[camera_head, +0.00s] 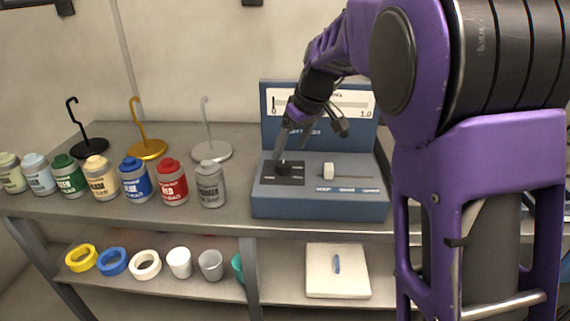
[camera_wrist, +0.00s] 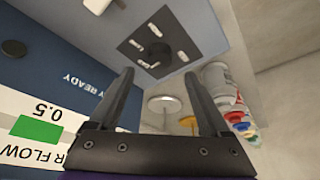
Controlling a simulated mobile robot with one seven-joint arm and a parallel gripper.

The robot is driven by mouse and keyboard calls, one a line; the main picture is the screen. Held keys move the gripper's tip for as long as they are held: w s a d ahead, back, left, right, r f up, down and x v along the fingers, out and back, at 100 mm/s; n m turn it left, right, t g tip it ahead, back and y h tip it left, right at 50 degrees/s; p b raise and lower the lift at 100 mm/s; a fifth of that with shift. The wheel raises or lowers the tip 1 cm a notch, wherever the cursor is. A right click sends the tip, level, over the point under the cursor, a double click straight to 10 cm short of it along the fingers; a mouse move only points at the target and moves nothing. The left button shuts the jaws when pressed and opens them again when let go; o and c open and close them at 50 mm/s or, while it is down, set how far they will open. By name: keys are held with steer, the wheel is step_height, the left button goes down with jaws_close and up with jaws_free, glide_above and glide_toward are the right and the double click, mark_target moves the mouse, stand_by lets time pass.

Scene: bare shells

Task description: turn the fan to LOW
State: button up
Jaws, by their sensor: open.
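A blue control box (camera_head: 320,203) stands on the shelf top, with an upright panel behind it. On its left is a dark square plate (camera_head: 272,178) with a round black knob (camera_head: 283,168). In the wrist view the knob (camera_wrist: 158,54) sits amid several pale labels, too small to read. Its pointing direction cannot be told. My gripper (camera_head: 283,150) is open above the knob, pointing down. In the wrist view my gripper (camera_wrist: 159,76) has its fingertips either side of the line to the knob, seemingly short of it. The word FAN is not readable.
A white slider (camera_head: 328,171) rises right of the knob. The panel's gauge (camera_wrist: 36,128) shows a green bar near 0.5. Several paint jars (camera_head: 134,181) and hook stands (camera_head: 148,148) are left of the box. Tape rings (camera_head: 113,262) and a white pad (camera_head: 320,272) lie below.

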mark_target(283, 164)
steer(key=x, duration=0.6)
steer(key=shift+w+b, duration=0.1)
steer(key=shift+b, duration=0.25)
steer(key=shift+c, duration=0.3)
jaws_close()
steer(key=shift+m+p, duration=0.35)
steer(key=shift+m, duration=0.05)
steer(key=m+p, duration=0.1)
steer(key=m+h+p, duration=0.1)
steer(key=shift+a+r+m+t, duration=0.15)
steer(key=shift+a+m+t, duration=0.05)
steer(key=shift+m+t, duration=0.2)
steer(key=m+h+p, duration=0.1)
steer(key=m+p, duration=0.1)
steer(key=shift+m+p, duration=0.3)
steer(key=shift+p, duration=0.05)
steer(key=m+h+p, duration=0.1)
steer(key=m, duration=0.1)
steer(key=m+h+p, duration=0.1)
steer(key=m+p, duration=0.1)
steer(key=m, duration=0.1)
steer(key=shift+a+f+m, duration=0.1)
steer(key=shift+f+m, duration=0.1)
steer(key=shift+m, duration=0.1)
steer(key=shift+p, duration=0.3)
